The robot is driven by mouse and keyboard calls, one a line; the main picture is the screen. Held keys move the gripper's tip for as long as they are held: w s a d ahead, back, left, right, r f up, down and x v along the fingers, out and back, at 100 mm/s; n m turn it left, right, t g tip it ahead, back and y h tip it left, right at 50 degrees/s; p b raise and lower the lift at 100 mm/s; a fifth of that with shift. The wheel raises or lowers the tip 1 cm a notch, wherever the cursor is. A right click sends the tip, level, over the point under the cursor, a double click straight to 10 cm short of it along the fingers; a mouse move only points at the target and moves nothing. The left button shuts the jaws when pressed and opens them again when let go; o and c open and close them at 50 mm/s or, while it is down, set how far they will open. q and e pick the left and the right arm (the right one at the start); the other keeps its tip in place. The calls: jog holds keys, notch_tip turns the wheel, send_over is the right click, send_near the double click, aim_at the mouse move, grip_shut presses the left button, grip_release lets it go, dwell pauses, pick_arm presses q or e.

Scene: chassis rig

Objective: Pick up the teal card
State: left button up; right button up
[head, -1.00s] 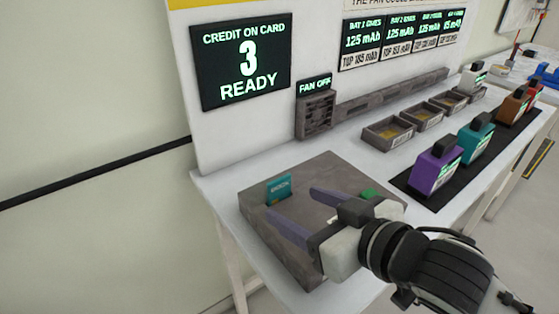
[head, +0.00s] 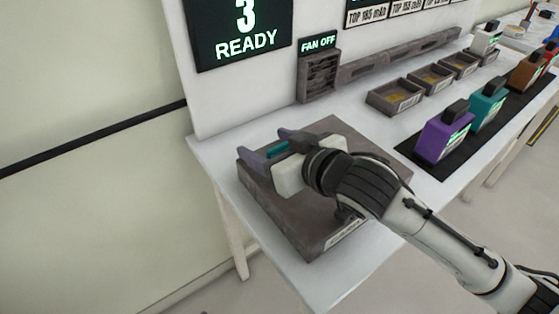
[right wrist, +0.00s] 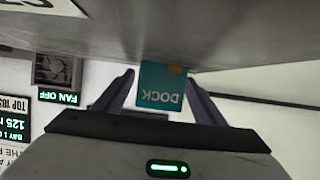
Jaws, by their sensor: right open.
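The teal card (head: 277,149) stands upright in the grey-brown block (head: 296,222) at the left end of the table. Only a strip of it shows in the head view. In the right wrist view the card (right wrist: 161,86) reads "DOCK" upside down and lies between the two fingers. My right gripper (head: 268,145) is open, with its fingers on either side of the card. A gap shows at each side in the right wrist view, so the card is not gripped. My left gripper is not in view.
A white panel with a display (head: 240,35) reading 3 READY rises behind the block. A fan box (head: 319,75) stands at its foot. Trays (head: 394,97) and coloured devices, such as a purple one (head: 442,137), stand to the right. The table front is clear.

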jog(key=c, duration=1.1)
jog(key=shift+r, duration=0.1)
